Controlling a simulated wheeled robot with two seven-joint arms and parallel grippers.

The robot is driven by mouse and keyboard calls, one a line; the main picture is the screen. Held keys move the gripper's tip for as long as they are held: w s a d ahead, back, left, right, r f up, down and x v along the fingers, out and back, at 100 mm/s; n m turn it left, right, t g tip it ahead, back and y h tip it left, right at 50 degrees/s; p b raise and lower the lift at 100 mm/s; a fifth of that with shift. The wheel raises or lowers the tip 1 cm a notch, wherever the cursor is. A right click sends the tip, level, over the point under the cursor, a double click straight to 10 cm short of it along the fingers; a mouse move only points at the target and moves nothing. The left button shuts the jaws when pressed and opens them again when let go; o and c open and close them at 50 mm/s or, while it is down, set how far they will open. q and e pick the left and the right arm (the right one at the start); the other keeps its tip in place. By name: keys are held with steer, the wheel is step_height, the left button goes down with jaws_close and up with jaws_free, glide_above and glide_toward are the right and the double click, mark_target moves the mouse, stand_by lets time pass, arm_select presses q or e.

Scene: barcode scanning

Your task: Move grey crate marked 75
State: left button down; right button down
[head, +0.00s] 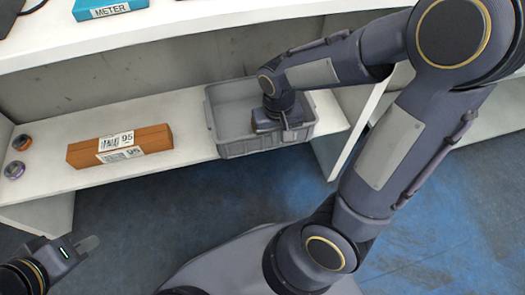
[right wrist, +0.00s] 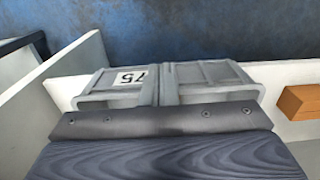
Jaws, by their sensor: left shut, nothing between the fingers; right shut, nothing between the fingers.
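The grey crate (head: 225,125) stands on the lower shelf, towards its right end. In the right wrist view its near wall carries a white label reading 75 (right wrist: 130,78). My right gripper (head: 289,132) is shut and empty, at the crate's front wall, with its wrist over the crate's opening. I cannot tell whether the fingers touch the wall. The crate's inside is partly hidden by my right arm. My left gripper (head: 88,243) is shut and empty, low at the left, in front of the shelf and well away from the crate.
A brown box labelled 95 (head: 85,155) lies on the lower shelf left of the crate. Two small round items (head: 18,156) lie at the shelf's left end. A blue METER box (head: 108,8) is on the upper shelf (head: 230,15). An upright panel (head: 330,150) stands close right of the crate.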

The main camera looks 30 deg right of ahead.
steer(key=w+f+b, duration=0.1)
steer(key=f+b, duration=0.1)
steer(key=f, duration=0.1)
steer(key=w+f+b, duration=0.1)
steer(key=f+b, duration=0.1)
steer(key=f, duration=0.1)
steer(key=w+f+b, duration=0.1)
steer(key=f+b, duration=0.1)
steer(key=f, duration=0.2)
steer(key=shift+d, duration=0.4)
steer(key=shift+w+d+r, duration=0.15)
steer(key=shift+w+r, duration=0.05)
steer(key=shift+w, duration=0.25)
